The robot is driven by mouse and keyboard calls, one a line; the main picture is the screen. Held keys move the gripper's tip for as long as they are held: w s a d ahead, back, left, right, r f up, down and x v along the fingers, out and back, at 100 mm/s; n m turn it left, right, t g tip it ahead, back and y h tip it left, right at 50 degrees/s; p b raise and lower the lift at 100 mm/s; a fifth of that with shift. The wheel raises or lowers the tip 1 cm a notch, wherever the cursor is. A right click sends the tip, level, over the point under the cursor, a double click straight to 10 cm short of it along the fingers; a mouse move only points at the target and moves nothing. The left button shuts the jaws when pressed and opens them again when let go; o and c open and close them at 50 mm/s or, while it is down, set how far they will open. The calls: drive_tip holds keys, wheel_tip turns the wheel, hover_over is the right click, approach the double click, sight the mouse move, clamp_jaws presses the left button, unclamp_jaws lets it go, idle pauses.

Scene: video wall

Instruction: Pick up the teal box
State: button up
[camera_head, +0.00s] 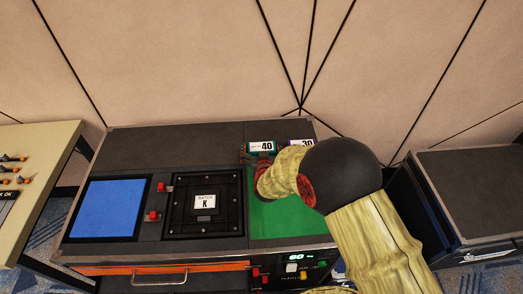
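A small box with a teal edge and a white label reading 40 (262,147) stands at the back of the console, behind the green panel. I take it as the teal box; its lower part is hard to make out behind my arm. My arm reaches over the green panel (290,223) from the right, and its far end is just in front of the teal box. Small dark and red parts show there, but my fingers cannot be made out. Whether anything touches the box cannot be told.
A purple-edged box labelled 30 (300,143) stands right of the teal one, partly behind my arm. The console also holds a blue panel (110,208) and a black plate marked K (205,203). A dark cabinet (475,190) stands right. The console's back left top is clear.

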drive_tip(key=c, duration=0.9)
